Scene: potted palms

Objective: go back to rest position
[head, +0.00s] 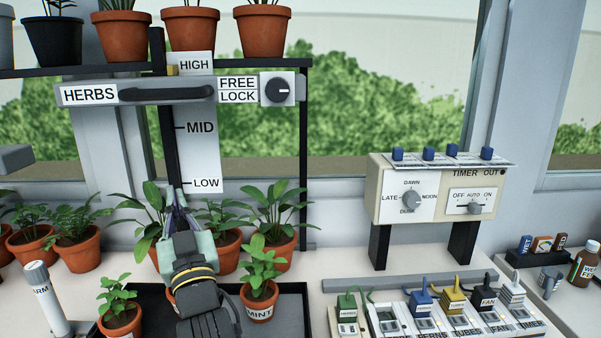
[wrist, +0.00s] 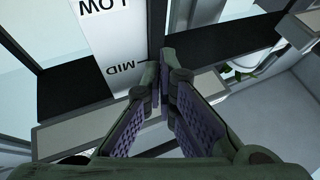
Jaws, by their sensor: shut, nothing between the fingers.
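My gripper (head: 176,203) is in the left part of the head view, in front of the potted plants and below the LOW mark of the height scale (head: 203,150). Its fingers point up and are shut with nothing between them. In the wrist view my gripper (wrist: 163,92) shows its two purple-padded fingers together at the tips. The scale (wrist: 110,40) appears upside down there, with MID and LOW readable. My arm hides part of the plants and the black tray behind it.
The HERBS bar (head: 165,93) and a shelf of pots are above. A MINT pot (head: 259,303) stands close right of my arm, another pot (head: 121,318) to its left. The timer box (head: 432,190) and a row of plugs (head: 435,312) are at right. A white ARM cylinder (head: 45,300) stands at left.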

